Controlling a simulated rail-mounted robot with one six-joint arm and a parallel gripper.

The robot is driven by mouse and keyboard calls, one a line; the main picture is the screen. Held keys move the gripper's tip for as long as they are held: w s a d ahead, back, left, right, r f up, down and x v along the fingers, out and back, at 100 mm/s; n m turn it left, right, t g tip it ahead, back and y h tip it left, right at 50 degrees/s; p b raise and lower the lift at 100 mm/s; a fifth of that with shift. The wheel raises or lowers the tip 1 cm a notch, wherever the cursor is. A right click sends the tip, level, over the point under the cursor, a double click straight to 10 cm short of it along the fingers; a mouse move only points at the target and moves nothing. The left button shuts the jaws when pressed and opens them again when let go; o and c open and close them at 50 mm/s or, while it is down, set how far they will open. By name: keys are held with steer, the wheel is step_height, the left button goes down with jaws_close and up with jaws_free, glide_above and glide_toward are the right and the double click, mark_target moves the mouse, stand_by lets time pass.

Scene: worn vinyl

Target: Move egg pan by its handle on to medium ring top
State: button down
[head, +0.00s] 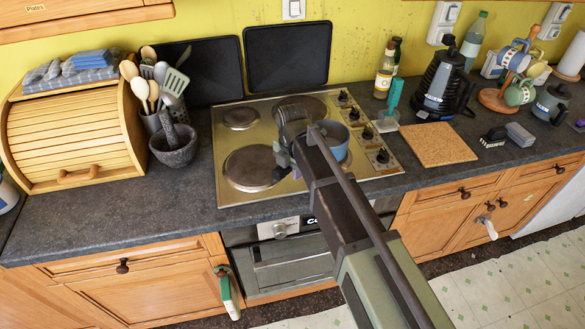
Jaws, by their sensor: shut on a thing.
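The egg pan (340,150) is blue-grey and shows at the right half of the hob, partly hidden behind my arm. Its handle is hidden by my arm and gripper. My gripper (283,158) is over the middle of the hob, left of the pan's bowl. It is shut on the pan, but its fingertips are small and hard to make out. The hob (225,141) has a small ring (240,118) at back left, a large ring (250,168) at front left and a ring (312,106) at back right. I cannot tell whether the pan touches the hob.
Control knobs (367,133) line the hob's right side. A cork board (435,144) lies right of it. A mortar (174,146) and utensil pot (160,125) stand left. Dark trays (288,55) lean on the wall behind. A bottle (385,72) stands at back right. The front left counter is clear.

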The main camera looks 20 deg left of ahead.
steer(key=shift+f+b, duration=0.35)
stand_by(0.4)
steer(key=c, duration=0.7)
jaws_free()
steer(key=shift+c, duration=0.2)
steer(key=shift+r, duration=0.2)
steer(key=shift+r+p, duration=3.85)
steer(key=shift+p, duration=0.2)
step_height(320, 180, up, 11)
steer(key=p, duration=1)
steer(key=shift+p, duration=0.4)
